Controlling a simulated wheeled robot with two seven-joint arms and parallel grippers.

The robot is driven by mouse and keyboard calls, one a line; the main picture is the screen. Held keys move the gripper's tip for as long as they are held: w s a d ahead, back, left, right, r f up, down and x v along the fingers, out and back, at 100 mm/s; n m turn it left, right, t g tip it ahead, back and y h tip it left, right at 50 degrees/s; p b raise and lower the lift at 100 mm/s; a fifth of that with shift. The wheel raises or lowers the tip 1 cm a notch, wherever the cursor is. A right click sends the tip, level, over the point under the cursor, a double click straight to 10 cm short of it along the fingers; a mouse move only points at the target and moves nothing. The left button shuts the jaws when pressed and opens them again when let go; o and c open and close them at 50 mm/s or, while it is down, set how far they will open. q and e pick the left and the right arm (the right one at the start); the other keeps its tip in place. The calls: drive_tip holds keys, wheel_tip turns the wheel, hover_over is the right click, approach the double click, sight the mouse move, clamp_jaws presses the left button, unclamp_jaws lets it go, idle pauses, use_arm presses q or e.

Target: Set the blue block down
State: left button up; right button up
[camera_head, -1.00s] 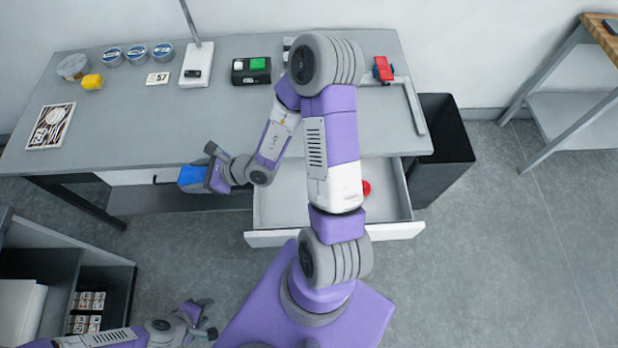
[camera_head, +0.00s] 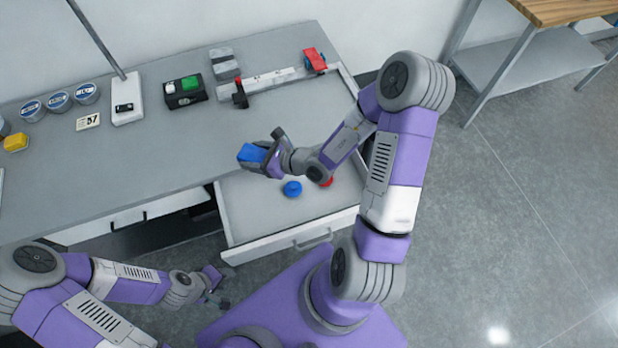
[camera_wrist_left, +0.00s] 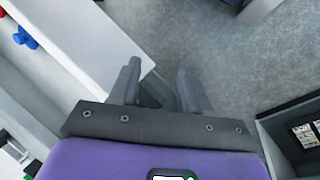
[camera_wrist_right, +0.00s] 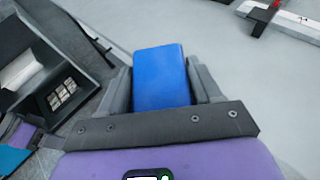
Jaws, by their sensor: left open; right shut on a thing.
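The blue block (camera_head: 252,154) is held in my right gripper (camera_head: 268,151), over the grey tabletop near its front edge, just behind the open drawer. In the right wrist view the blue block (camera_wrist_right: 160,78) sits upright between the two fingers, with pale tabletop beyond it. I cannot tell how high it is above the surface. My left gripper (camera_head: 216,286) is low in front of the table, to the left of the drawer. In the left wrist view its fingers (camera_wrist_left: 160,90) are apart and empty, with floor and the drawer front beyond.
The open drawer (camera_head: 235,238) holds a blue round piece (camera_head: 292,188) and a red one (camera_head: 327,182). On the table (camera_head: 150,160) are a button box (camera_head: 186,98), a ruler-like rail (camera_head: 271,80) and a red item (camera_head: 314,59). The table's middle is clear.

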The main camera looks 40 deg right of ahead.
drive_tip(key=s+a+f+n+g+y+b, duration=0.15)
drive_tip(key=f+b, duration=0.25)
drive_tip(key=f, duration=0.4)
drive_tip(key=a+f+n+g+y+b, duration=0.15)
drive_tip(key=f+b, duration=0.25)
drive_tip(key=f, duration=0.5)
drive_tip(key=n+b, duration=0.1)
drive_tip(key=b, duration=0.1)
hover_over(264, 207)
drive_tip(key=shift+y, duration=0.3)
wheel_tip(264, 207, down, 6)
drive_tip(key=shift+r, duration=0.25)
drive_tip(key=shift+f+b, duration=0.6)
drive_tip(key=shift+f, duration=1.65)
drive_tip(key=shift+f, duration=0.1)
drive_tip(key=shift+f, duration=0.15)
drive_tip(key=o, duration=1.1)
